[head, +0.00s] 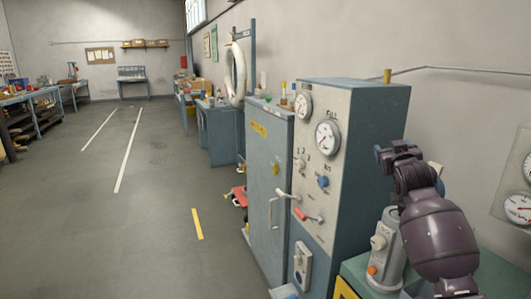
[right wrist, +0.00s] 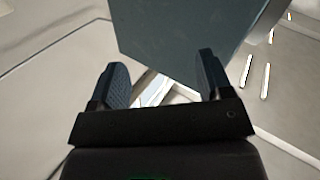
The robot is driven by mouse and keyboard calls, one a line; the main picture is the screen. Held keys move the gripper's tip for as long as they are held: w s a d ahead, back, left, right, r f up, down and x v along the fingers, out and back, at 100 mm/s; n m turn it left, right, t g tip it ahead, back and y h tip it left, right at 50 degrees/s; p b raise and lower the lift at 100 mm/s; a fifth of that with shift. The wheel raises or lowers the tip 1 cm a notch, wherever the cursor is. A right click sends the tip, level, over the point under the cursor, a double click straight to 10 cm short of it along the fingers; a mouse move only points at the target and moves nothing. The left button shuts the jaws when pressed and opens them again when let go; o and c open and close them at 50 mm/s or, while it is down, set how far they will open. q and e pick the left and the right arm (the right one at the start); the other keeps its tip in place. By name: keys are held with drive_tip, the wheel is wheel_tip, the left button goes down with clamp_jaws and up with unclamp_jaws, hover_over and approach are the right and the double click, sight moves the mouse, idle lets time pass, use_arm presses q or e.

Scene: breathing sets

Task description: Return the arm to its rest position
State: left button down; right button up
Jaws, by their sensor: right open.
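My right arm shows at the right of the head view, raised beside the fill cabinet. Its gripper (head: 384,152) is near the cabinet's right side, partly hidden by its own wrist. In the right wrist view the two fingers of this gripper (right wrist: 162,72) stand wide apart with nothing held between them. A blue-grey surface (right wrist: 185,38), which looks like part of the cabinet, lies beyond the fingertips; I cannot tell the exact gap. My left gripper is not in view.
The grey cabinet (head: 348,150) with gauges, knobs and levers stands left of my right arm. A grey device (head: 384,250) with an orange knob stands on a green-topped bench (head: 354,270) below the arm. A gauge panel (head: 517,180) is at the right wall. The floor at left is open.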

drive_tip(key=s+a+f+n+g+y, duration=0.15)
drive_tip(key=s+a+f, duration=0.25)
drive_tip(key=s+f, duration=0.7)
drive_tip(key=s+a+f+n+y, duration=0.1)
drive_tip(key=s+a+f+y, duration=0.25)
drive_tip(key=s+f, duration=0.75)
drive_tip(key=s+f+m+g+h, duration=0.2)
drive_tip(key=s+f+g, duration=0.3)
drive_tip(key=s+f, duration=1.6)
drive_tip(key=s, duration=0.3)
drive_tip(key=shift+s+f, duration=0.25)
drive_tip(key=shift+f, duration=0.15)
